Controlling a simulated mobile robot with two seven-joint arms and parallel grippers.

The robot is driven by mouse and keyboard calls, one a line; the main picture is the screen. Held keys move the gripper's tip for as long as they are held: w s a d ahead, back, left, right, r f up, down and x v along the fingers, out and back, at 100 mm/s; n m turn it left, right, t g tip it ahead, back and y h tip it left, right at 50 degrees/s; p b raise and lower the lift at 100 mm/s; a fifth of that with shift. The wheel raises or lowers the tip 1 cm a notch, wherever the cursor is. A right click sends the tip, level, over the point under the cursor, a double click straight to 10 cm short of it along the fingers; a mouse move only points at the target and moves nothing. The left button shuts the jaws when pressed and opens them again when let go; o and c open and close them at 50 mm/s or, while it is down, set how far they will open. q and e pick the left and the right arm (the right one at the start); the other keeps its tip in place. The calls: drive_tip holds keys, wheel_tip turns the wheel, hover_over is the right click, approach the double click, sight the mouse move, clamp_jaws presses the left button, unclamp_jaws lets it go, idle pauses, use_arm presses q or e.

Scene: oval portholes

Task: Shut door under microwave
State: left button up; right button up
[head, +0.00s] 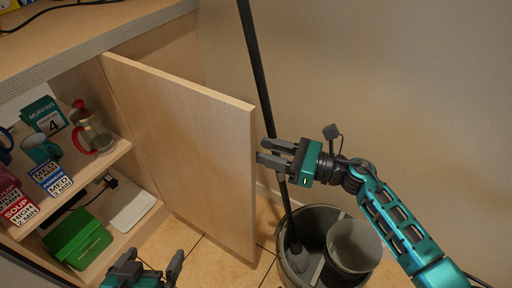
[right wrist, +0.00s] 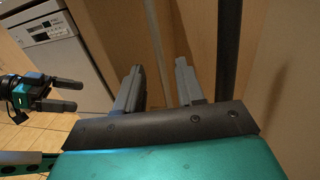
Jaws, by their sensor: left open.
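The light wooden cabinet door (head: 185,140) stands wide open, swung out to the right of its shelves. My right gripper (head: 268,152) is at the door's free edge, on its right side, with fingers pointing left. I cannot tell whether they touch it. In the right wrist view its fingers (right wrist: 158,88) are apart with nothing clearly held between them, and the wood lies beyond. My left gripper (head: 150,272) is open and empty at the bottom of the head view, low in front of the cabinet; it also shows in the right wrist view (right wrist: 68,94). No microwave is visible.
The cabinet shelves (head: 115,158) hold a muffin box, mugs, a red-handled glass jug and a green container (head: 78,238). A grey bin (head: 298,272) stands right of the door, with a dark pole (head: 262,90) rising from it. A dishwasher (right wrist: 60,50) shows in the wrist view.

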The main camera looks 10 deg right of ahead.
drive_tip(key=shift+x, duration=1.7)
clamp_jaws()
